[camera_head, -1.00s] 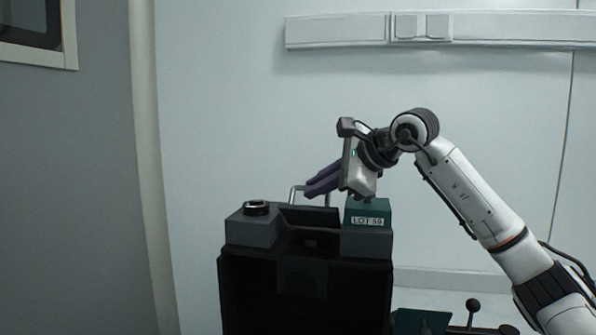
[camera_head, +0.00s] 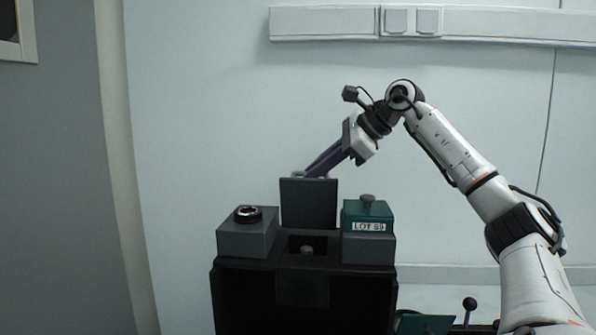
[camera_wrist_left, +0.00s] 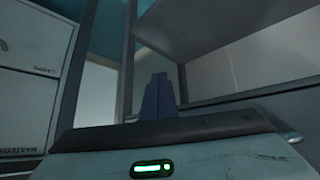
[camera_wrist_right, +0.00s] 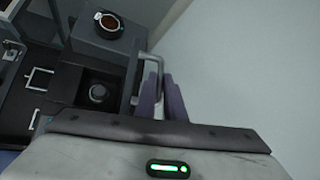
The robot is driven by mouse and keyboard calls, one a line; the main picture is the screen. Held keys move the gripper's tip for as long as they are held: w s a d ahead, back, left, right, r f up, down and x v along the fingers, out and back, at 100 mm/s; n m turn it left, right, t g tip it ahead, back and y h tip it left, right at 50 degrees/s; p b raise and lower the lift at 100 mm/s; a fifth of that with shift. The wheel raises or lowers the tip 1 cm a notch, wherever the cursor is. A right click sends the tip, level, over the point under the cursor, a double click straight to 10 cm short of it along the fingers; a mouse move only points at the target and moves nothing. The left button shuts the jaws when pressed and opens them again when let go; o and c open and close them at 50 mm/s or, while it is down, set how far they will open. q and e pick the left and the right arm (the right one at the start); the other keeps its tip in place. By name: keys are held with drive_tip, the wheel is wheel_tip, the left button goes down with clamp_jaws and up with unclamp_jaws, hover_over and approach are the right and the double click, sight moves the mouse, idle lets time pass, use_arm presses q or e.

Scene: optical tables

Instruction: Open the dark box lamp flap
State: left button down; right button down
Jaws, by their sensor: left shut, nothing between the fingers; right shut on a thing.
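The dark box (camera_head: 240,298) stands in front of the wall with its grey lamp flap (camera_head: 309,203) raised nearly upright. Below the flap is an open square recess with a round knob-like piece (camera_head: 307,249) in it, which also shows in the right wrist view (camera_wrist_right: 98,92). My right gripper (camera_head: 316,172) is at the flap's top edge, behind it. In the right wrist view its purple fingers (camera_wrist_right: 160,98) are shut at the flap's metal handle (camera_wrist_right: 152,62). My left gripper (camera_wrist_left: 158,98) shows only in its wrist view, with its fingers together and empty.
A grey block with a black ring (camera_head: 248,215) stands left of the flap. A green block labelled LOT 59 (camera_head: 368,215) with a knob sits on a grey block at the right. A black ball-topped lever (camera_head: 469,305) stands at lower right. Cabinet fronts (camera_wrist_left: 30,70) are near my left gripper.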

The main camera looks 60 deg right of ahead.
drive_tip(key=shift+w+d, duration=0.1)
drive_tip(key=shift+d, duration=0.3)
drive_tip(key=c, duration=1.8)
unclamp_jaws()
drive_tip(key=shift+c, duration=0.2)
drive_tip(key=v, duration=1)
drive_tip(key=shift+r, duration=0.1)
